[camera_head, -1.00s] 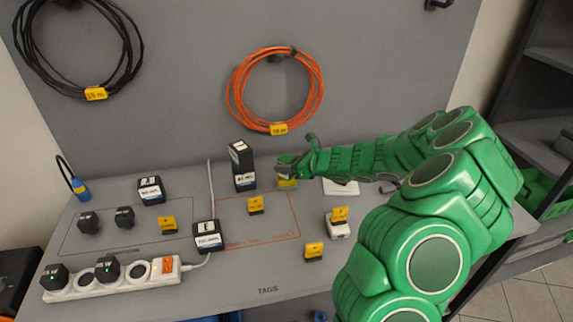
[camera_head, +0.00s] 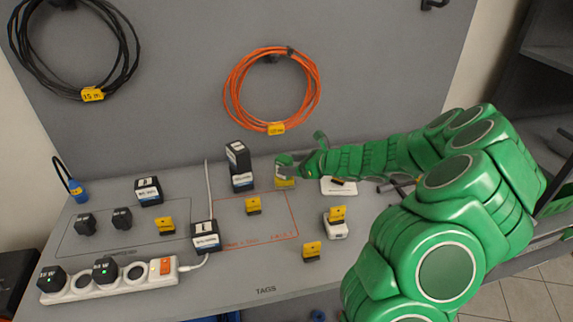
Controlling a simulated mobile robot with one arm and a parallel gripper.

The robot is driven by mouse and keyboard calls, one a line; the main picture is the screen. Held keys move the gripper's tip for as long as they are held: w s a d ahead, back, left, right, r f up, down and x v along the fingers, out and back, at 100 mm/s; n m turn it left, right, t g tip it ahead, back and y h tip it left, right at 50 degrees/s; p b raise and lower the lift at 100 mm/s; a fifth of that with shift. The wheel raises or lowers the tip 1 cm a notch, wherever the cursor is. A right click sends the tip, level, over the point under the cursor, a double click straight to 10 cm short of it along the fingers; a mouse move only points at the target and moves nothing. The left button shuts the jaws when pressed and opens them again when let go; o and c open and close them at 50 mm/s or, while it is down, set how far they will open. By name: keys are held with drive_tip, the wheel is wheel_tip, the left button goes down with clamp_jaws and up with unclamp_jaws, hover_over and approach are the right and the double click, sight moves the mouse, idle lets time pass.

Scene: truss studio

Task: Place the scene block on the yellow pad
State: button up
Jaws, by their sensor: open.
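No block or pad is clearly marked as the scene block or yellow pad. A tall black block (camera_head: 239,158) with white labels stands near the back board, left of my gripper (camera_head: 301,152). My gripper is open above the back of the table, its fingers spread apart. A yellow tag (camera_head: 285,183) stands just below it; I cannot tell whether they touch. Other labelled black blocks stand at left (camera_head: 148,191) and at centre (camera_head: 205,236). More yellow tags stand at left (camera_head: 166,226), centre (camera_head: 253,205) and front right (camera_head: 312,250).
A white power strip (camera_head: 110,280) with black plugs lies at the front left. A white box (camera_head: 335,228) bears a yellow tag. A white flat piece (camera_head: 338,187) lies under my arm. Cable coils hang on the grey board (camera_head: 180,110). The table front near TAGS is mostly clear.

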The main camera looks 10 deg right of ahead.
drive_tip(key=v, duration=0.8)
drive_tip(key=shift+s+r, duration=0.1)
